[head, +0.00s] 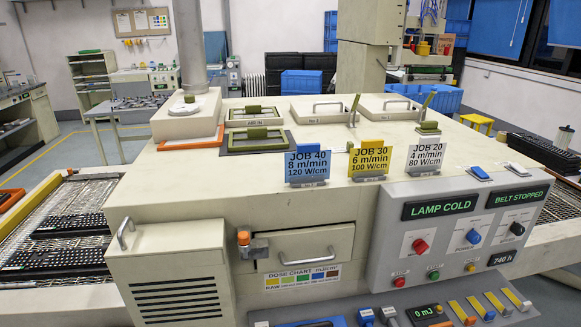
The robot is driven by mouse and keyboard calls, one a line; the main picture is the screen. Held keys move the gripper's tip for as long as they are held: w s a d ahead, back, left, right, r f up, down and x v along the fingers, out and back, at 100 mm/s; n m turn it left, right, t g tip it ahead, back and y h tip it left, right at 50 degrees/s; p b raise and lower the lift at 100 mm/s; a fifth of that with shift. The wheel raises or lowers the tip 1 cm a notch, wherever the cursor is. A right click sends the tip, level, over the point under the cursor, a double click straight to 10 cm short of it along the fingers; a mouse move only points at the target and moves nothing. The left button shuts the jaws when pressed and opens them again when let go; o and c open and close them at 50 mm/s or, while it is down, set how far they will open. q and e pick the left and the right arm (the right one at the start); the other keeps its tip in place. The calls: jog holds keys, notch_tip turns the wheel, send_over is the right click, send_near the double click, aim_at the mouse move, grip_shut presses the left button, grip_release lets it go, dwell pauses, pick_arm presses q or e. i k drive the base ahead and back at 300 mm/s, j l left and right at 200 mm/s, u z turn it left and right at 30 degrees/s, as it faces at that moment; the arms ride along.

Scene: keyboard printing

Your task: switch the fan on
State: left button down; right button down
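No fan can be told apart by its look or by a readable label. A grey control panel (388,262) stands at the right front of the cream machine. Its displays read "LAMP COLD" (439,207) and "BELT STOPPED" (516,197). Below them are a red button (420,245), a blue button (473,236) and a black knob (517,228). A lower row has a small red button (399,282), a green button (434,275) and a yellow button (470,267). The small labels are too blurred to read. Neither of my grippers is in view.
Blue, yellow and white job cards (307,166) stand on the machine top. A drawer (305,248) with an orange-topped latch (243,238) is in front. A lower console (467,308) holds levers and a meter. Black keyboards (62,258) lie on the left belt.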

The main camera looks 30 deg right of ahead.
aim_at(482, 174)
jog(key=l+z, duration=0.1)
jog(key=z, duration=1.75)
